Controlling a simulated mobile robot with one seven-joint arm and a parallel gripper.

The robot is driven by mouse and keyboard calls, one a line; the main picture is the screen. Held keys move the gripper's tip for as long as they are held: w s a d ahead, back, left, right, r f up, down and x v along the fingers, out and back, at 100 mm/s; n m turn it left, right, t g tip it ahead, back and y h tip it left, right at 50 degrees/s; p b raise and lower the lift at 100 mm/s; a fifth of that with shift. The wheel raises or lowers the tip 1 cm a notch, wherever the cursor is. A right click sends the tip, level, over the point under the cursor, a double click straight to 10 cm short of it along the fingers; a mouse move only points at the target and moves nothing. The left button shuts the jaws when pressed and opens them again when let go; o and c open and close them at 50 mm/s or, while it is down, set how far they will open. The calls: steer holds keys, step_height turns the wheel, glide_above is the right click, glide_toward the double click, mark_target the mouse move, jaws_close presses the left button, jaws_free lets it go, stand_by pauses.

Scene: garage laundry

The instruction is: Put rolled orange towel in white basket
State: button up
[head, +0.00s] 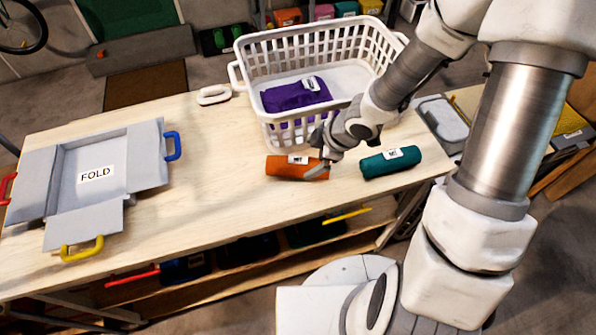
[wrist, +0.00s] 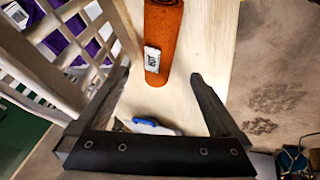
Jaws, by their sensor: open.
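The rolled orange towel (head: 283,167) lies on the wooden table in front of the white basket, with a white tag on it. In the wrist view the orange towel (wrist: 165,25) runs away from me, one end lying between my fingertips as seen there. My gripper (head: 318,160) is open and empty, at the towel's right part; I cannot tell whether it touches. Its two dark fingers (wrist: 160,76) are spread wide in the wrist view. The white basket (head: 257,108) stands upright behind the towel with a purple folded cloth (head: 290,94) inside. Its lattice wall (wrist: 75,55) is close to the left finger.
A rolled teal towel (head: 380,166) lies just right of my gripper. A grey folding board (head: 75,195) with coloured handles fills the table's left end. A small white object (head: 213,95) lies left of the basket. The table's middle (head: 215,190) is clear.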

mark_target(300, 163)
steer(key=b+x, duration=0.2)
steer(key=x, duration=0.2)
steer(key=shift+w+f, duration=0.15)
steer(key=shift+f, duration=0.1)
steer(key=b+x, duration=0.3)
steer(key=x, duration=0.2)
steer(key=shift+w+d, duration=0.15)
steer(key=shift+w, duration=0.05)
jaws_close()
steer(key=shift+r, duration=0.25)
